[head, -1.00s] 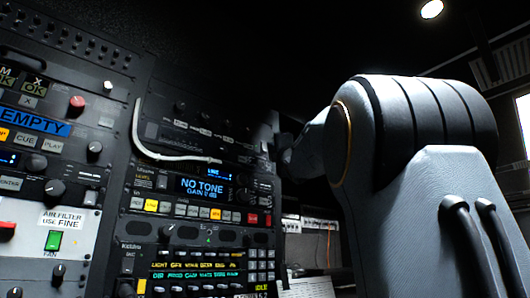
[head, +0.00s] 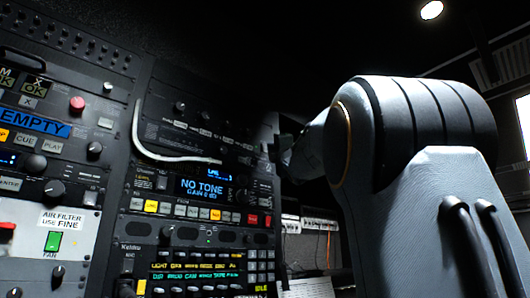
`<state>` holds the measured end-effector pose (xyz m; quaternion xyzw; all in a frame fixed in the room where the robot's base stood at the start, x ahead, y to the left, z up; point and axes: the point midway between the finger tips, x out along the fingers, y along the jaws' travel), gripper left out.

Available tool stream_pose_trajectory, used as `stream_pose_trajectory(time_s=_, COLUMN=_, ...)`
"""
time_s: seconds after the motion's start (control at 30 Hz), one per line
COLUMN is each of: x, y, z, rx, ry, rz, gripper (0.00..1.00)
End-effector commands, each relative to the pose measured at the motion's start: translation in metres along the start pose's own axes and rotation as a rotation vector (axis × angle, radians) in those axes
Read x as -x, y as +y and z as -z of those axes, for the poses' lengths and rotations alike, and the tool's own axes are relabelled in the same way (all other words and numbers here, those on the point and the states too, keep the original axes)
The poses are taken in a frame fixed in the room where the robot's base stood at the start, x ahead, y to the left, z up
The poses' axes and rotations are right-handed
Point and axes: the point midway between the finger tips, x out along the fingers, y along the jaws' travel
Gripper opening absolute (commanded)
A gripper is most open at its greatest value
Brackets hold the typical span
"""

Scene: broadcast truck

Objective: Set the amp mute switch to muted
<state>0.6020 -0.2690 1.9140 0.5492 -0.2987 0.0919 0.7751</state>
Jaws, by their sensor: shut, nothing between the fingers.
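My arm reaches away from me, and its dark end with my gripper (head: 274,151) is small and dim beside the right edge of the middle rack. The gripper looks shut and empty. The fingertips are hard to make out, and I cannot tell whether they touch the panel. The middle rack (head: 205,140) holds a dark unit with small knobs and, below it, a unit whose display reads NO TONE (head: 202,188). I cannot read any label for the amp mute switch, so I cannot tell which control it is or how it is set.
The left rack has a red knob (head: 77,104), an EMPTY label (head: 34,123) and a green fan switch (head: 53,241). Lit button rows (head: 195,275) are at the bottom. Pale papers (head: 308,288) lie at the lower right.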

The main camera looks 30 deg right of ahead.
Motion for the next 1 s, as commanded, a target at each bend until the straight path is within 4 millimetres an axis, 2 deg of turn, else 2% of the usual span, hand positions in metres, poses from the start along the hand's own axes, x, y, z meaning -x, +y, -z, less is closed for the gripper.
stream_pose_trajectory(time_s=1.0, x=-0.0053, y=-0.0053, z=0.0042, rx=0.0, ry=0.0, rz=0.0, gripper=0.0)
